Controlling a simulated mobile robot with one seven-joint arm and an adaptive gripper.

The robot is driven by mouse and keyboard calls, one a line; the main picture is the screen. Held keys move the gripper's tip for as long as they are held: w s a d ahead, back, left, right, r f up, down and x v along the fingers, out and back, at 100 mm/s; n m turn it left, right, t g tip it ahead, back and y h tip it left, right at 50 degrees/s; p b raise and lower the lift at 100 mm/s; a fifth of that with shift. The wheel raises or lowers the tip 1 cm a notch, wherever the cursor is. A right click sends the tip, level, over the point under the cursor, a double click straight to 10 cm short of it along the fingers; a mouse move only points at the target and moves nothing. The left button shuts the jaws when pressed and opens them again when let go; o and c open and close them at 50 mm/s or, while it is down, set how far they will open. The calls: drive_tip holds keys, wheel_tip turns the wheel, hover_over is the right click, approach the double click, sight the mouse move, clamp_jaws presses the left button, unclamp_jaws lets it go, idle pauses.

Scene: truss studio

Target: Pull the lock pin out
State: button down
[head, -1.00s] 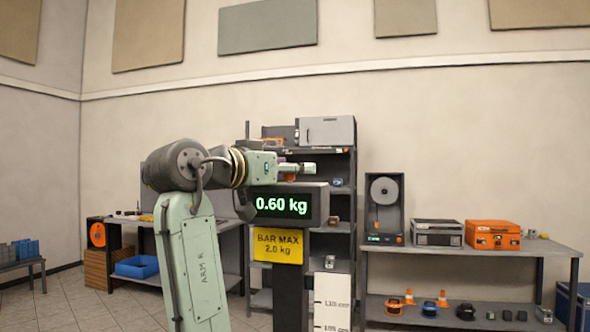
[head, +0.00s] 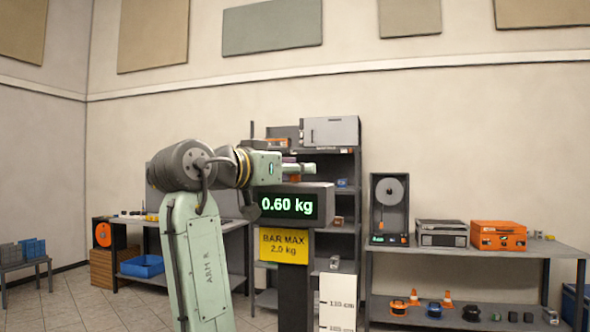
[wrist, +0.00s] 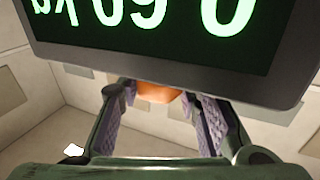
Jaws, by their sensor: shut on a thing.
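My gripper (head: 300,168) is at the top of the dark display box (head: 288,205), which reads 0.60 kg, in the head view. In the wrist view my gripper (wrist: 160,112) has its two patterned pads on either side of an orange piece (wrist: 158,93), which I take to be the lock pin's grip. The jaws are shut on it. The display box (wrist: 285,75) fills the top of the wrist view, with its readout upside down, and hides part of the orange piece. The pin's shaft and its hole are not visible.
A yellow sign (head: 283,246) reading BAR MAX 2.0 kg hangs below the display on a dark post. A grey shelf rack (head: 345,185) stands close behind. A bench (head: 550,250) with cases is at right, and another with a blue bin (head: 140,266) at left.

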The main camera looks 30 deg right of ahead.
drive_tip(key=shift+r, duration=1.8)
drive_tip(key=c, duration=1.2)
unclamp_jaws()
drive_tip(key=shift+o, duration=0.2)
drive_tip(key=shift+f, duration=0.1)
drive_tip(key=v, duration=1.2)
